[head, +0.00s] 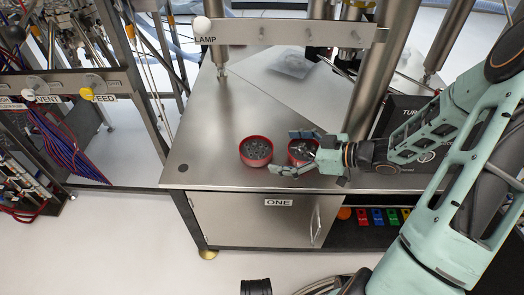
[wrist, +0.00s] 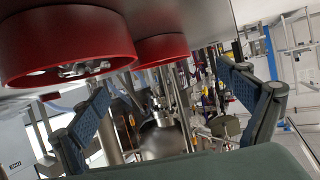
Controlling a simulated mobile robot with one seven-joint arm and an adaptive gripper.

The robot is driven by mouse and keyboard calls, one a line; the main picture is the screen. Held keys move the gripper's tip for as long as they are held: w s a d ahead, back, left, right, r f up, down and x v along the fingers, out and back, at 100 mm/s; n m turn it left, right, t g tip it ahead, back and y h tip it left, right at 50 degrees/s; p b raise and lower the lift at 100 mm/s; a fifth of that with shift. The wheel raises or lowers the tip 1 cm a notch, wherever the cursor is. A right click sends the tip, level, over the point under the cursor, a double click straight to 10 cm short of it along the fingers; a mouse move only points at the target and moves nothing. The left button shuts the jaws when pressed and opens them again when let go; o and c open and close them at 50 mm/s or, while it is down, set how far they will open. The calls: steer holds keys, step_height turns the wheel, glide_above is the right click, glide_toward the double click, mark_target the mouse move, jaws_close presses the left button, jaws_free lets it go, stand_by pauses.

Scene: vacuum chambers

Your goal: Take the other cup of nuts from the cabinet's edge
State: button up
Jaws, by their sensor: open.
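Two round red cups with grey metal nuts in them stand on the steel top of the cabinet (head: 215,150), near its front edge. The left cup (head: 256,162) is clear of my gripper. The right cup (head: 293,161) is partly hidden by my gripper (head: 291,152), whose open fingers reach in from the right, one on its far side and one on its near side. In the wrist view, a large near cup (wrist: 65,40) and a smaller farther cup (wrist: 160,47) hang at the top left, above the open fingers (wrist: 165,85). Nothing is held; contact is unclear.
A cabinet door marked ONE (head: 265,220) is below the cups. Steel posts (head: 385,65) and a dark box (head: 405,118) stand behind and right of my gripper. A clear bag (head: 293,62) lies at the back. The top left of the cups is bare.

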mark_target(256, 147)
steer(key=b+x, duration=0.1)
steer(key=x, duration=0.3)
steer(key=shift+b+x, duration=1.35)
steer(key=shift+x, duration=1.4)
steer(key=shift+r, duration=0.25)
steer(key=c, duration=1.6)
